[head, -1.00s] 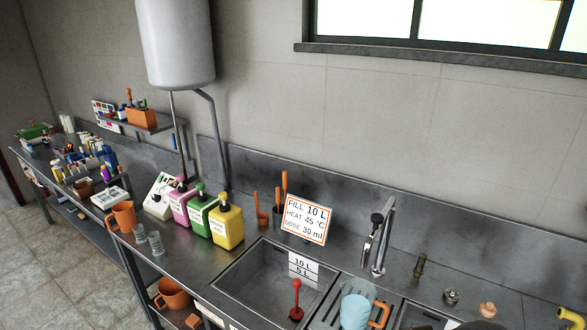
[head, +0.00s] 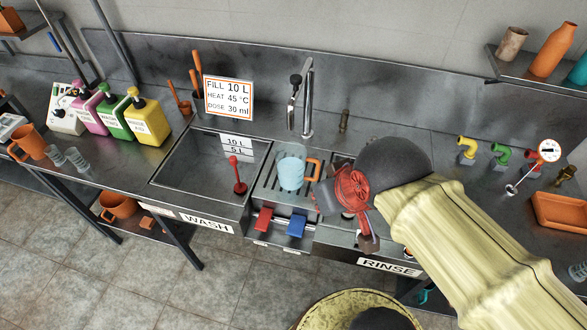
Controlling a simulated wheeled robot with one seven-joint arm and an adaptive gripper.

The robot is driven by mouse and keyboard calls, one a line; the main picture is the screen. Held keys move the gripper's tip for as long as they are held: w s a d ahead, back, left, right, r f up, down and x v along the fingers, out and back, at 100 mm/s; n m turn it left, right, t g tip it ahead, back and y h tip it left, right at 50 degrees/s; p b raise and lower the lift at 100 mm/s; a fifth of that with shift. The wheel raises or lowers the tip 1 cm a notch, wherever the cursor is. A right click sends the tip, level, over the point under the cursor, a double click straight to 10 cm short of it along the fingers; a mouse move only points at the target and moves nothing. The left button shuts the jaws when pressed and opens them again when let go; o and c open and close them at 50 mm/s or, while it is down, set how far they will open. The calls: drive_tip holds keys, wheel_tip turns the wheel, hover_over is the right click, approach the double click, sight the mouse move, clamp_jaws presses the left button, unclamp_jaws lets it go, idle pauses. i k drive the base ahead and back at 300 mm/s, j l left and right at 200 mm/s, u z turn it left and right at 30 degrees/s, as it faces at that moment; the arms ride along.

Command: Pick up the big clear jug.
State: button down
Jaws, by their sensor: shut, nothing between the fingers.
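The big clear jug (head: 290,174) is pale blue and see-through, with an orange handle (head: 313,169) on its right side. It stands upright on the slatted drainer between the two sinks. My gripper (head: 368,243) is at the end of my yellow-sleeved arm, to the right of the jug and over the rinse sink. It is shut and empty, apart from the jug. The fingertips look dark and point down toward the front of the picture. My arm hides most of the rinse sink.
The wash sink (head: 185,168) is left of the drainer and holds a red plunger-like tool (head: 236,176). A tap (head: 307,100) rises behind the jug. Red (head: 263,220) and blue (head: 297,226) pedals or levers project at the front. A sign (head: 229,98) and coloured bottles (head: 147,119) stand left.

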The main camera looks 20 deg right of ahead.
sight(291, 158)
drive_tip(key=j+z, duration=0.3)
drive_tip(key=j, duration=0.15)
drive_tip(key=j+z, duration=0.3)
drive_tip(key=j, duration=0.15)
drive_tip(key=k+j+z, duration=0.15)
drive_tip(key=j+z, duration=0.15)
drive_tip(key=k+j+z, duration=0.3)
drive_tip(key=j, duration=0.2)
drive_tip(key=i+j, duration=0.05)
drive_tip(key=i, duration=0.05)
